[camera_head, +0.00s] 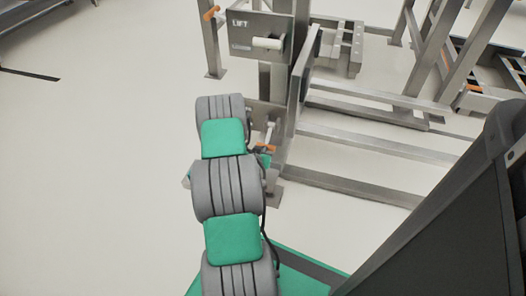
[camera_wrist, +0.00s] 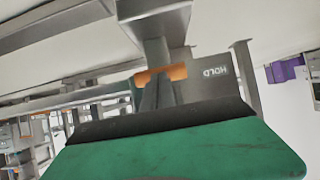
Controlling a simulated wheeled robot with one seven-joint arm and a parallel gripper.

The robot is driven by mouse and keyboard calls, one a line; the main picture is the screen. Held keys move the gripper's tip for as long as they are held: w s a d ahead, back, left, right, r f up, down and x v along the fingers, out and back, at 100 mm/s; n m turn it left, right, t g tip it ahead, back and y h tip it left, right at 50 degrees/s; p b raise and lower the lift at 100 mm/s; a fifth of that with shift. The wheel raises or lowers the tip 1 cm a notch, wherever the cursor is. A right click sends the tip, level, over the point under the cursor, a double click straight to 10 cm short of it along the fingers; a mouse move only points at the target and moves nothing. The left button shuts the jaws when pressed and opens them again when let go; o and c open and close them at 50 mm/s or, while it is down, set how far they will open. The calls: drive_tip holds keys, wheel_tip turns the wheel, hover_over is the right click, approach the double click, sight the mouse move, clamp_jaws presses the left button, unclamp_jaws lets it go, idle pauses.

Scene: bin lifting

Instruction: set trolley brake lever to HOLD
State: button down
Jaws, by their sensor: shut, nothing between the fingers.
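A grey plate marked HOLD (camera_wrist: 216,72) shows right of centre in the wrist view, its lettering turned over. An orange piece (camera_wrist: 175,72) lies just left of the plate, with grey metal in front of it; it looks like the brake lever's grip, though I cannot be sure. My gripper (camera_wrist: 157,98) is shut and empty, close in front of this orange piece; I cannot tell whether they touch. In the head view, an orange piece (camera_head: 266,148) shows beside a light upright bar, at the far end of my arm. My arm hides most of that spot.
A panel marked LIFT (camera_head: 255,28) with a white handle (camera_head: 268,43) stands above. The trolley's steel frame (camera_head: 293,110) and low rails (camera_head: 360,190) reach right. Open floor lies left. A purple object (camera_wrist: 285,70) is at the wrist view's right.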

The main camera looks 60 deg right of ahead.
drive_tip(key=f+p+v, duration=0.1)
drive_tip(key=p+v, duration=0.4)
drive_tip(key=v, duration=0.8)
drive_tip(key=shift+a, duration=0.45)
drive_tip(key=shift+s+f, duration=0.1)
drive_tip(key=shift+f, duration=0.05)
